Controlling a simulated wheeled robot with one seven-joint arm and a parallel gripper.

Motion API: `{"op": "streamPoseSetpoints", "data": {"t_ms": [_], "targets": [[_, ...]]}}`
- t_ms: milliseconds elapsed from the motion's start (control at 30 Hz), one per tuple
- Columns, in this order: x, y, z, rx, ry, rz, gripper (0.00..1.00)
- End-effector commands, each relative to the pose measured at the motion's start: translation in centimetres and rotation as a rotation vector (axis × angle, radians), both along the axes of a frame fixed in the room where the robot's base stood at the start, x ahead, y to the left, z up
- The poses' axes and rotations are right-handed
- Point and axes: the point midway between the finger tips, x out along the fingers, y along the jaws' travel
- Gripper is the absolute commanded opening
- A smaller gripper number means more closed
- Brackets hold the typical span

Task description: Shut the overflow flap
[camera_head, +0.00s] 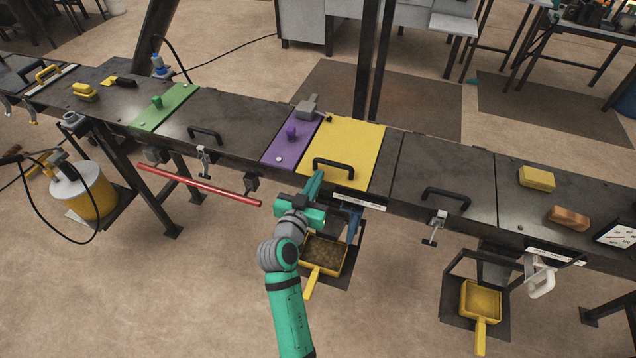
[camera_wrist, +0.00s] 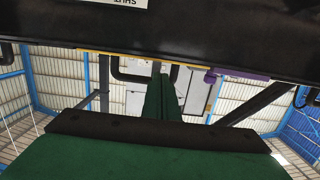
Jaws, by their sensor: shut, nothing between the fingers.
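No part is clearly marked as the overflow flap. A yellow panel (camera_head: 358,150) with a black handle (camera_head: 334,164) lies flat on the bench top. A white label (camera_head: 360,201) is on the bench front below it, and a blue piece (camera_head: 354,226) hangs under that. The label also shows upside down in the wrist view (camera_wrist: 127,2), partly cut off. My gripper (camera_head: 317,178) is at the bench's front edge by the handle, fingers shut and empty. Its green fingers show in the wrist view (camera_wrist: 157,75); I cannot tell whether they touch anything.
A yellow pan (camera_head: 323,254) sits low beneath my gripper. A red bar (camera_head: 198,185) juts out to the left. A purple panel (camera_head: 291,139) adjoins the yellow one. A clamp (camera_head: 435,228) hangs on the front to the right. Floor in front is mostly clear.

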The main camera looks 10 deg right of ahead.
Motion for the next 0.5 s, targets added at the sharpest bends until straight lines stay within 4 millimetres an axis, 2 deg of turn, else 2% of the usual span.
{"op": "streamPoseSetpoints", "data": {"t_ms": [100,300,500], "targets": [[-0.1,-0.1,2.8,-0.002,-0.011,-0.001,0.00],[-3.9,1.9,3.5,-0.003,-0.007,-0.001,0.00],[-6.8,3.6,4.3,-0.003,-0.007,-0.001,0.00]]}}
